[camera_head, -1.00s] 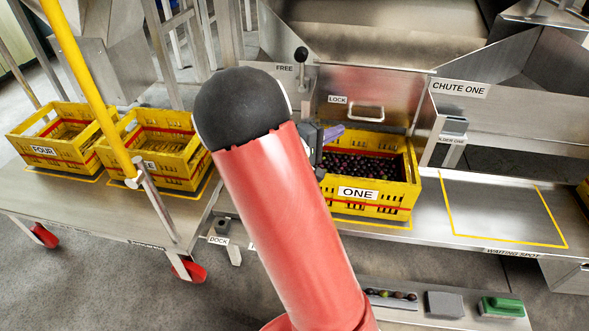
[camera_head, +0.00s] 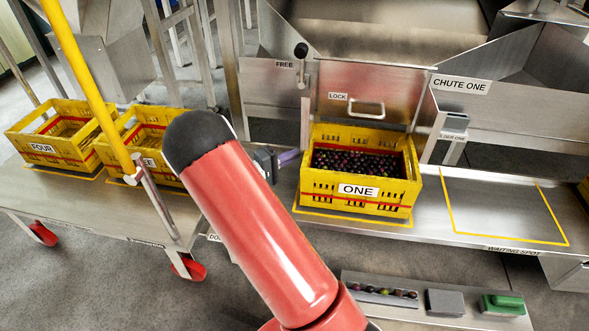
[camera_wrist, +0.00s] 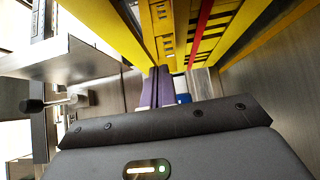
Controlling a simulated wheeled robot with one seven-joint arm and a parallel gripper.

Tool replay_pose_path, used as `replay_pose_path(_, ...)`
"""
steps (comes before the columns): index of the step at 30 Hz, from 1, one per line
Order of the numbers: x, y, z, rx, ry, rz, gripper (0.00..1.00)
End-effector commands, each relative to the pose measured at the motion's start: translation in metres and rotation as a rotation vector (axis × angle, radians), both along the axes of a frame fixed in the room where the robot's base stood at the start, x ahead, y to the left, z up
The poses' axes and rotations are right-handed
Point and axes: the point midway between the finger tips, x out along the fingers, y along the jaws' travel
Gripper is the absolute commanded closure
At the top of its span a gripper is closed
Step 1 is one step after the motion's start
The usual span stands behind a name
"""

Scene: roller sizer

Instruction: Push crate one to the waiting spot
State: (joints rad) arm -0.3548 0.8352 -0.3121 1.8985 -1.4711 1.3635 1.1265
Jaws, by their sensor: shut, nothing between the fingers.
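Crate one (camera_head: 330,205), yellow with a red stripe and a "ONE" label, stands upright on the steel shelf under the chute. It holds dark round fruit. It also shows close up in the wrist view (camera_wrist: 222,30). The waiting spot (camera_head: 500,210) is a bare yellow outline on the shelf to the crate's right. My gripper (camera_head: 289,157) is shut and empty, its purple fingers at the left side of crate one; in the wrist view the fingertips (camera_wrist: 158,72) point toward the crate wall. Whether they touch it I cannot tell.
A gate with a handle (camera_head: 367,110) stands behind crate one. Crates four (camera_head: 40,150) and another yellow crate (camera_head: 150,160) sit on a cart at left. A low tray (camera_head: 410,302) with fruit and blocks lies in front. The shelf between crate one and the waiting spot looks clear.

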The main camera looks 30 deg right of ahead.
Motion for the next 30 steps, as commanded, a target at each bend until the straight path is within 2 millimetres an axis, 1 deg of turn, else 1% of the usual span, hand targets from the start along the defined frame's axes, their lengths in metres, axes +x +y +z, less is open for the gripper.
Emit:
replay_pose_path(1,0.000,-0.001,-0.012,-0.001,0.003,-0.001,1.00)
replay_pose_path(3,0.000,-0.001,-0.024,-0.001,0.002,-0.002,1.00)
replay_pose_path(8,0.000,-0.001,-0.044,0.000,0.001,-0.001,1.00)
replay_pose_path(13,-0.006,-0.008,-0.043,0.000,-0.001,-0.002,1.00)
replay_pose_path(24,-0.007,-0.010,-0.043,0.000,-0.001,-0.001,1.00)
replay_pose_path(26,-0.010,-0.014,-0.044,-0.001,0.000,-0.001,1.00)
replay_pose_path(30,-0.024,-0.032,-0.044,-0.002,0.000,-0.004,1.00)
